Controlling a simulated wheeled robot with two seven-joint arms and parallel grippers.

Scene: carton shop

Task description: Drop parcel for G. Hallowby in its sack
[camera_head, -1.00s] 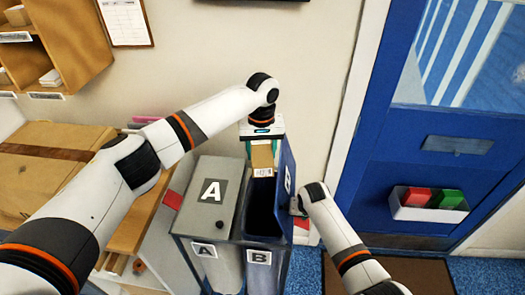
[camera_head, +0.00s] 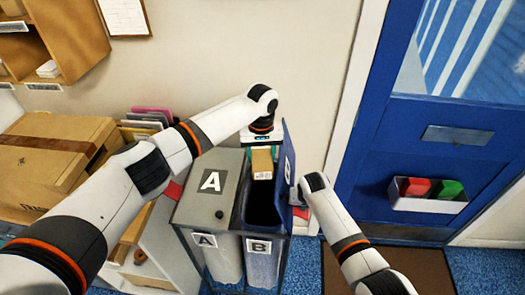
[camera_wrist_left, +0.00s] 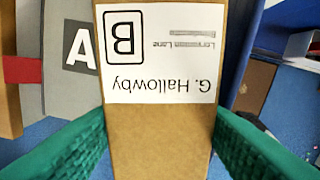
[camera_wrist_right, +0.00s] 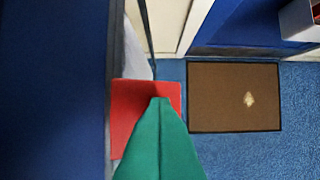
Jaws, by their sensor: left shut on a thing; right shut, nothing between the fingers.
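The parcel (camera_head: 262,163) is a small brown box over the opening of sack B (camera_head: 262,208). In the left wrist view the parcel (camera_wrist_left: 155,130) carries a white label reading "G. Hallowby" with a boxed B. My left gripper (camera_head: 262,146) is shut on the parcel, its green fingers on either side of it. Sack B is dark blue with its blue lid (camera_head: 286,165) standing up on the right. My right gripper (camera_head: 297,197) is beside that lid; its green fingers (camera_wrist_right: 160,125) are shut and empty in the right wrist view.
Bin A (camera_head: 211,190) stands left of sack B with its grey lid closed. A large carton (camera_head: 50,165) lies on the counter at left. A blue door (camera_head: 445,150) with a tray of red and green items (camera_head: 428,196) is at right. A brown mat (camera_wrist_right: 235,97) lies on the floor.

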